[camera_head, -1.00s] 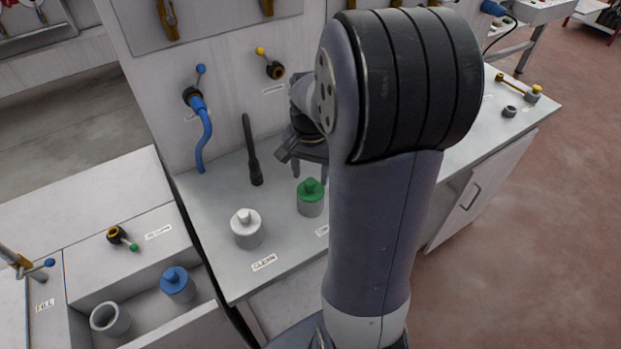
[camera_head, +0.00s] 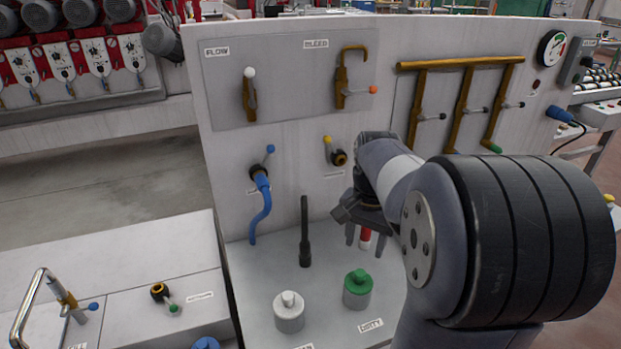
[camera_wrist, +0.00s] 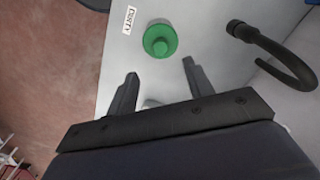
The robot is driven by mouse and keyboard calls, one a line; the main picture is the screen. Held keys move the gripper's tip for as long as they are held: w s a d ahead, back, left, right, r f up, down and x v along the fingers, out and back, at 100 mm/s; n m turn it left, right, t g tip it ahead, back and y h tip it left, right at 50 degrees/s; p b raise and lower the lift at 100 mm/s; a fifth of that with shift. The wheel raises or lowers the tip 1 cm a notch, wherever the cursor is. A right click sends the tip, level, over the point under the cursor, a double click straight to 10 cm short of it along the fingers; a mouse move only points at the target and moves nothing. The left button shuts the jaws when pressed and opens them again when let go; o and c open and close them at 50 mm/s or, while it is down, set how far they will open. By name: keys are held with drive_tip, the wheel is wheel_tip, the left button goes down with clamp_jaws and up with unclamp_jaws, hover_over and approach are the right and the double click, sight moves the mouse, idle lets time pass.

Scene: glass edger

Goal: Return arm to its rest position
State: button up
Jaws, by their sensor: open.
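My gripper (camera_head: 358,237) hangs over the back of the worktop with its fingers pointing down, open and empty. In the wrist view my gripper (camera_wrist: 160,85) shows two dark fingers spread apart with nothing between them. The grey container with the green cap (camera_head: 357,288) stands upright on the worktop, in front of and below my gripper. Its green cap (camera_wrist: 160,40) shows beyond the fingertips in the wrist view. A red and white object (camera_head: 366,238) shows partly behind the fingers. My arm covers the worktop's right part.
A white-capped container (camera_head: 289,312) and an upright black wand (camera_head: 305,232) stand on the worktop (camera_head: 260,270). A blue hose (camera_head: 263,212) hangs from the upright panel (camera_head: 220,165). A black hose (camera_wrist: 285,55) curves near in the wrist view.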

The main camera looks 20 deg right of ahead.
sight(360, 273)
wheel_tip(360, 273, down, 10)
drive_tip(key=shift+f, duration=0.1)
drive_tip(key=shift+r+p, duration=0.4)
drive_tip(key=shift+r, duration=0.25)
